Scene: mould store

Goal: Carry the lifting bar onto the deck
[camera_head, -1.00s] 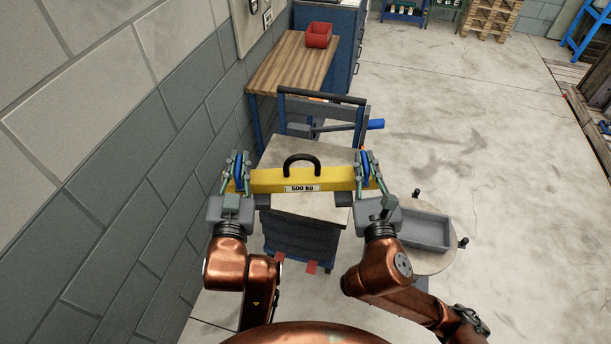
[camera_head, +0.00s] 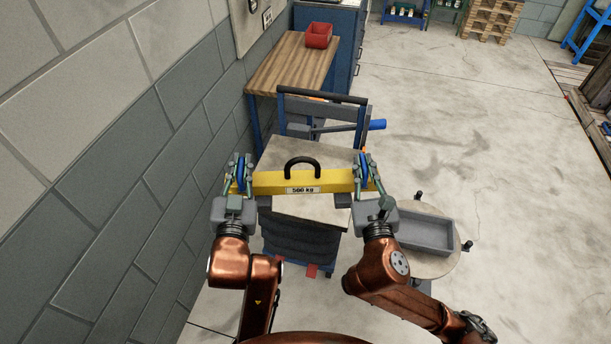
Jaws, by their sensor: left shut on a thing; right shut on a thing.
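The lifting bar (camera_head: 272,183) is yellow, with a black loop handle on top and a "500 kg" label. It lies level across the picture, over the pale deck (camera_head: 315,212) of a blue trolley. My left gripper (camera_head: 241,170) is shut on its left end. My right gripper (camera_head: 361,170) is shut on its right end. Blue parts show between the fingers of both grippers.
The trolley's dark push handle (camera_head: 322,95) and a blue-ended lever (camera_head: 376,125) stand behind the deck. A wooden bench (camera_head: 290,65) with a red bin (camera_head: 318,36) is further back. A grey tray (camera_head: 425,233) sits on a round table at right. A block wall is close on the left.

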